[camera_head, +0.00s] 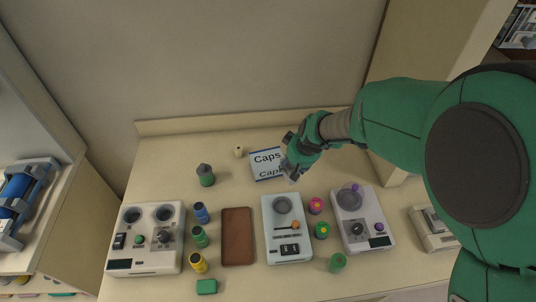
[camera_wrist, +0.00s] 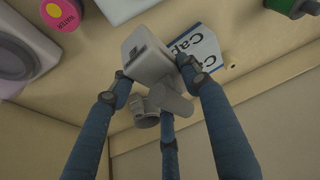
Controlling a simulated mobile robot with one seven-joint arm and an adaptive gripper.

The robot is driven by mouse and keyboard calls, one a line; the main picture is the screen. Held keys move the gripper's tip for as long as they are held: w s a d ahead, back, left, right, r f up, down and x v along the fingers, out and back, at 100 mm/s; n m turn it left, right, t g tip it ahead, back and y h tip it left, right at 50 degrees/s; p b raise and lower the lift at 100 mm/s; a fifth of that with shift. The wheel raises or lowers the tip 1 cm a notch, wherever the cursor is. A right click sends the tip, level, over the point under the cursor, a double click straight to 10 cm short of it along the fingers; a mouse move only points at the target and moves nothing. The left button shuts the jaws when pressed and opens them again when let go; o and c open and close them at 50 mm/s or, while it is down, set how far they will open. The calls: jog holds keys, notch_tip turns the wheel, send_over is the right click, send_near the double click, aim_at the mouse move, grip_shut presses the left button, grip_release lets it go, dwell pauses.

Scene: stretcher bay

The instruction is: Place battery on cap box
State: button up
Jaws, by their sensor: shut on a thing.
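The cap box (camera_head: 262,169) is a white and blue box marked "Caps" at the back of the counter; it also shows in the wrist view (camera_wrist: 205,48), partly hidden behind a finger and the held block. My gripper (camera_head: 289,163) is at the right edge of the cap box in the head view. In the wrist view its blue fingers (camera_wrist: 160,80) are shut on a light grey block with a dark slot, which looks like the battery (camera_wrist: 148,57). Only a small pale part of it shows in the head view. I cannot tell whether it touches the box.
Grey devices (camera_head: 287,246) stand along the front, with a brown pad (camera_head: 237,237) among them. Several coloured small containers stand between them. A dark-topped green bottle (camera_head: 206,176) and a small pale object (camera_head: 239,152) are left of the box. The back left counter is clear.

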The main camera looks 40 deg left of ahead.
jog(key=s+a+n+p, duration=0.1)
jog(key=s, duration=0.4)
jog(key=shift+s+a+r, duration=0.3)
jog(key=shift+s, duration=0.1)
jog(key=shift+w+a, duration=0.1)
jog(key=p, duration=0.1)
send_near(267, 153)
jog(key=shift+w+a, duration=0.45)
jog(key=shift+a, duration=0.3)
jog(key=shift+f, duration=1.7)
jog(key=shift+f, duration=0.15)
